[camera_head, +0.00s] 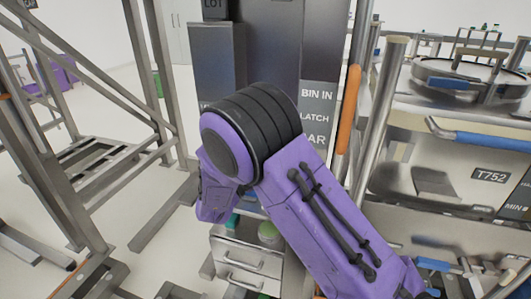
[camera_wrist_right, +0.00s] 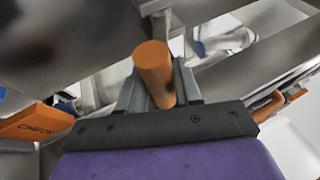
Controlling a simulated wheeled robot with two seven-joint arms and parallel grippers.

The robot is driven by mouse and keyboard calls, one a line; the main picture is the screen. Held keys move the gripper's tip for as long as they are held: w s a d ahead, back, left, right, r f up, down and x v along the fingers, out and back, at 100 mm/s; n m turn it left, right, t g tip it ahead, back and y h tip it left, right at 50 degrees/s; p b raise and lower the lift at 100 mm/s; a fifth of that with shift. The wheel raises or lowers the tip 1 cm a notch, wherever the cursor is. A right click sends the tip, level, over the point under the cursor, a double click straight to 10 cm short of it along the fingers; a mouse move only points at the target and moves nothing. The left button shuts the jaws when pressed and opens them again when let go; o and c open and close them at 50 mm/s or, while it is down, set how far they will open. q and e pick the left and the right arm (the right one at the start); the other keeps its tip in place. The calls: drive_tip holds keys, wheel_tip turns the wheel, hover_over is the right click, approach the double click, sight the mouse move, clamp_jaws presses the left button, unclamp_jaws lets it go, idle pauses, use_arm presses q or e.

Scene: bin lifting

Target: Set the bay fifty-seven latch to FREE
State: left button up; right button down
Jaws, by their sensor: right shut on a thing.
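In the right wrist view, my right gripper (camera_wrist_right: 161,92) is shut on an orange cylindrical handle (camera_wrist_right: 153,68), which stands up between its grey fingers. Whether this handle is the bay fifty-seven latch cannot be read. In the head view my purple right arm fills the middle and hides its own gripper. Behind the arm is a grey panel (camera_head: 319,95) with the words "BIN IN", "LATCH" and a partly covered "AR". No FREE mark or bay number fifty-seven is readable. My left gripper is not in view.
A vertical orange bar (camera_head: 349,108) stands right of the panel. A steel bin (camera_head: 415,180) labelled T752, with blue handles, is at the right. Metal framing (camera_head: 150,80) stands left. A drawer cabinet (camera_head: 240,268) is below my arm. An orange block (camera_wrist_right: 35,122) shows in the wrist view.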

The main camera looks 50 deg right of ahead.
drive_tip(key=c, duration=1)
unclamp_jaws()
drive_tip(key=shift+f, duration=0.1)
drive_tip(key=shift+o, duration=0.8)
drive_tip(key=shift+d, duration=0.1)
drive_tip(key=b+v, duration=0.2)
drive_tip(key=v, duration=0.8)
drive_tip(key=shift+a+b, duration=0.3)
drive_tip(key=shift+b, duration=0.05)
